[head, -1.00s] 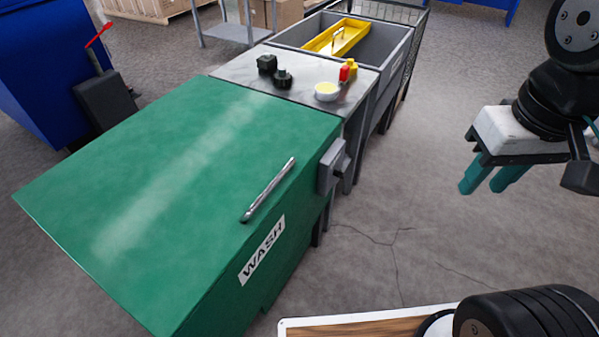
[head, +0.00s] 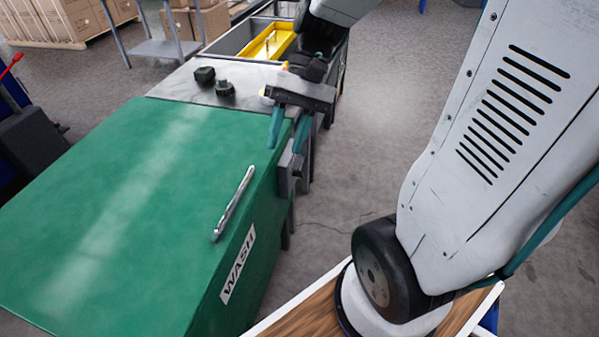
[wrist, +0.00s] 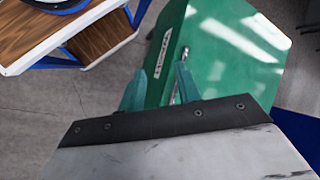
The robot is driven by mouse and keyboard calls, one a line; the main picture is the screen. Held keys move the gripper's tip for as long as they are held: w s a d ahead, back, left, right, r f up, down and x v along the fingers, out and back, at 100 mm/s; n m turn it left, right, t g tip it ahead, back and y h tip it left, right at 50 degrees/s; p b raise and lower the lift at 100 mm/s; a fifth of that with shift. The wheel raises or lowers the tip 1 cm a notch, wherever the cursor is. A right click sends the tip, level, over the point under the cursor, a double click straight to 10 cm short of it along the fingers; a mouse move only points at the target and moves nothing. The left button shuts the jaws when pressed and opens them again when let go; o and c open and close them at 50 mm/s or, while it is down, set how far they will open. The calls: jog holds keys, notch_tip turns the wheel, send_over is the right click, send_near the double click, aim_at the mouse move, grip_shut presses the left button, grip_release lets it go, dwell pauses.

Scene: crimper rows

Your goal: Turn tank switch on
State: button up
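The green wash tank (head: 120,190) has a closed lid with a metal bar handle (head: 233,203) and a WASH label (head: 238,264) on its side. A grey switch box (head: 290,172) is on the tank's right side near its far corner; its lever position is too small to tell. My gripper (head: 289,140) hangs just above the switch box and looks apart from it. Its two teal fingers are spread with nothing between them. The wrist view shows the open fingers (wrist: 160,88) before the tank's green lid (wrist: 225,50); the switch is not visible there.
Behind the tank, a grey worktop (head: 180,87) holds dark small parts (head: 224,88); my gripper covers its right end. A grey basin with a yellow tray (head: 268,45) stands beyond. Bare floor (head: 355,130) lies right of the tank.

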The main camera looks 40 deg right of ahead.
jog(key=w+d+f+m+t+y, duration=0.1)
jog(key=w+d+f+m+y, duration=0.4)
jog(key=w+f, duration=0.3)
jog(key=m+t, duration=1.4)
jog(key=t, duration=0.2)
send_near(303, 175)
jog(key=x, duration=0.2)
jog(key=shift+x, duration=3.8)
jog(key=shift+r, duration=0.1)
grip_shut()
